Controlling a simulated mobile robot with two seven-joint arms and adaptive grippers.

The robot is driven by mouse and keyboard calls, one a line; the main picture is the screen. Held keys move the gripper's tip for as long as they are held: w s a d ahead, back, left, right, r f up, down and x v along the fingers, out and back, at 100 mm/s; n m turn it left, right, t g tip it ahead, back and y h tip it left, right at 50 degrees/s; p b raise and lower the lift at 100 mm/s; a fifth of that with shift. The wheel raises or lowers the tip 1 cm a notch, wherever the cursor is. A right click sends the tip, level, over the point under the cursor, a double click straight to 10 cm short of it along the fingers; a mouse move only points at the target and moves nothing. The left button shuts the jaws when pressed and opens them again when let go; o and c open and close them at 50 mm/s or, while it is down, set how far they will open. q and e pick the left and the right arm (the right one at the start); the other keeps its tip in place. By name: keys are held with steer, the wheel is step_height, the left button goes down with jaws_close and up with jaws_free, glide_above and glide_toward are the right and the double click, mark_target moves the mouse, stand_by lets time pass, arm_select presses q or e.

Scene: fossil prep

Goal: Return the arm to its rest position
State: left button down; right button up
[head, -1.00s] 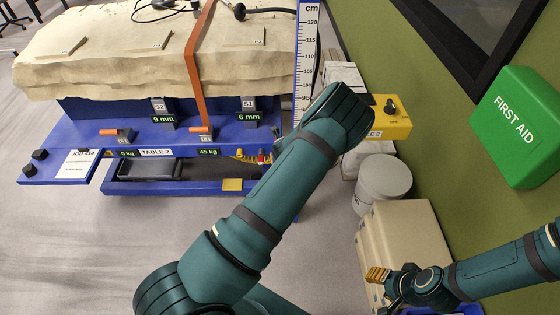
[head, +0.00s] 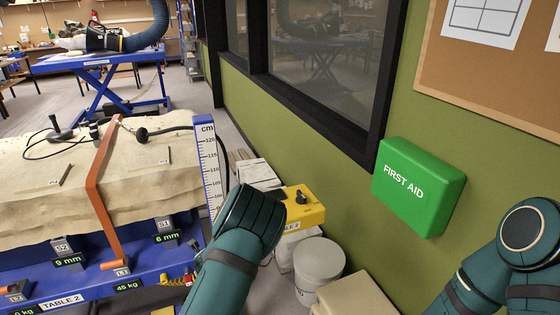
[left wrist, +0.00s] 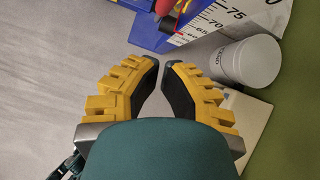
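My left arm rises from the bottom of the head view, its dark teal rounded link in front of the blue table's right end. Its gripper does not show there. In the left wrist view my left gripper (left wrist: 162,66) has two yellow fingers with dark pads. A gap shows between them, narrow at the tips, and nothing is held. Floor lies behind them, with a white bucket (left wrist: 246,63) to the right. My right arm shows at the lower right of the head view, bent, beside the green wall. Its gripper is out of view.
A blue lift table (head: 140,274) bears a pale fossil block (head: 45,195) with an orange strap. A height scale (head: 211,165), yellow control box (head: 302,208), white bucket (head: 318,262) and beige box (head: 355,297) stand near the left arm. A green first-aid box (head: 418,187) juts from the wall.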

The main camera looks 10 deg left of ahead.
arm_select(q)
steer(key=s+d+f+n+g+h, duration=0.1)
steer(key=s+d+f+n+h, duration=0.15)
steer(key=s+d+n, duration=0.35)
steer(key=s+d+f+n+g+h, duration=0.1)
steer(key=s+d+f+n, duration=0.3)
steer(key=s+n, duration=0.35)
steer(key=s+d+r+n+g+h, duration=0.1)
steer(key=s+d+r+n+h, duration=0.3)
steer(key=s+d+n, duration=0.6)
steer(key=d+r+n, duration=0.1)
steer(key=d+n, duration=0.1)
steer(key=n, duration=0.3)
steer(key=shift+d+r+g, duration=0.3)
steer(key=shift+r, duration=0.05)
